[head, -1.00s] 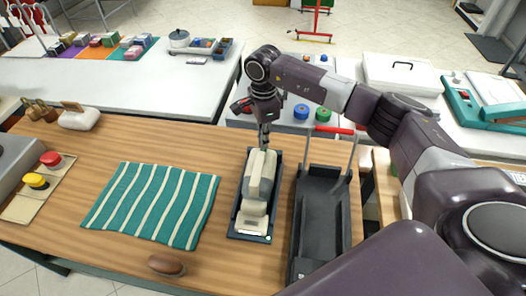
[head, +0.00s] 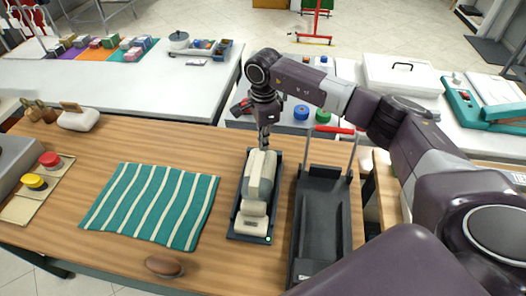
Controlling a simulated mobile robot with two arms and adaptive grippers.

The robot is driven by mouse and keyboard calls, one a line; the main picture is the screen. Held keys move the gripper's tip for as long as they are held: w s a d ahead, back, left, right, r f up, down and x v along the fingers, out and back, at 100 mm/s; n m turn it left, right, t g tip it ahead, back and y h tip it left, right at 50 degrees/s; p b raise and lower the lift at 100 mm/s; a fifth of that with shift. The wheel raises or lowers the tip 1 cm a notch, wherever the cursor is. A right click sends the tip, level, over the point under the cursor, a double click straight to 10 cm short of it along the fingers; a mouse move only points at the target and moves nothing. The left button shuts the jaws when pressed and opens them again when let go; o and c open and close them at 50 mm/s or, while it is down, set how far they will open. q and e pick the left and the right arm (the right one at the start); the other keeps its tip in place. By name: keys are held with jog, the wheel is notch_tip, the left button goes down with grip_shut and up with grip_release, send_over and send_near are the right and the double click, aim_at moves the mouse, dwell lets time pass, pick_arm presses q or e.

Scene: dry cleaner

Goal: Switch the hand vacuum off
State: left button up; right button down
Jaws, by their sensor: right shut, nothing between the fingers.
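The hand vacuum (head: 259,180), cream and grey-green, lies lengthwise in a dark tray-like base (head: 234,222) on the wooden table. A small pale light (head: 268,239) shows at the base's near right corner. My right gripper (head: 264,143) points down at the far end of the vacuum, shut with nothing in it. Its tips are at or just above the vacuum's far end; I cannot tell whether they touch. The vacuum's switch is too small to make out. My left gripper is not in view.
A dark tray with a raised handle frame (head: 320,225) stands close to the right of the vacuum. A striped teal cloth (head: 150,205) lies to the left, a brown oval object (head: 164,266) nearer. Red (head: 50,159) and yellow (head: 34,181) buttons are at far left.

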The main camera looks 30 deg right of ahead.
jog(key=shift+w+r+p, duration=0.1)
jog(key=shift+r+p, duration=0.4)
jog(key=shift+r, duration=0.2)
jog(key=shift+r+p, duration=1.3)
jog(key=shift+r, duration=1.4)
jog(key=shift+f, duration=0.1)
